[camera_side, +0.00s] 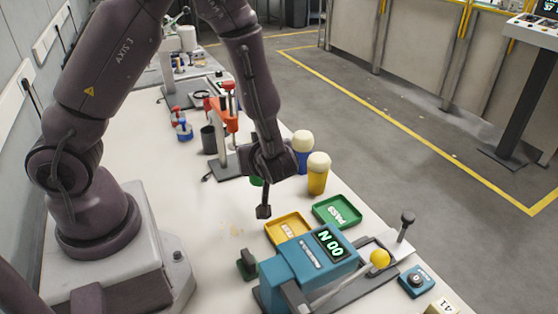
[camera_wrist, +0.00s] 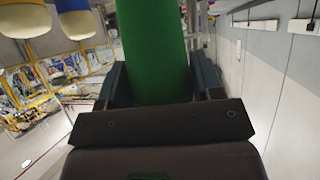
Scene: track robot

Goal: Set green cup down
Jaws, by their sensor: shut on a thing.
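The green cup (camera_wrist: 155,50) fills the space between my two fingers in the wrist view, with its far end out of the picture. My gripper (camera_wrist: 160,75) is shut on it. In the side view my gripper (camera_side: 263,170) is above the white table, and only a sliver of the green cup (camera_side: 257,181) shows beneath it. The rest of the cup is hidden behind the gripper. I cannot tell from these views whether the cup touches the table.
A yellow cup (camera_side: 317,180) and a blue cup (camera_side: 302,160), both cream-topped, stand right of my gripper. An orange press (camera_side: 229,115) and a dark cup (camera_side: 208,140) are behind. Yellow (camera_side: 269,233) and green (camera_side: 358,213) trays and a teal device (camera_side: 290,268) are in front.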

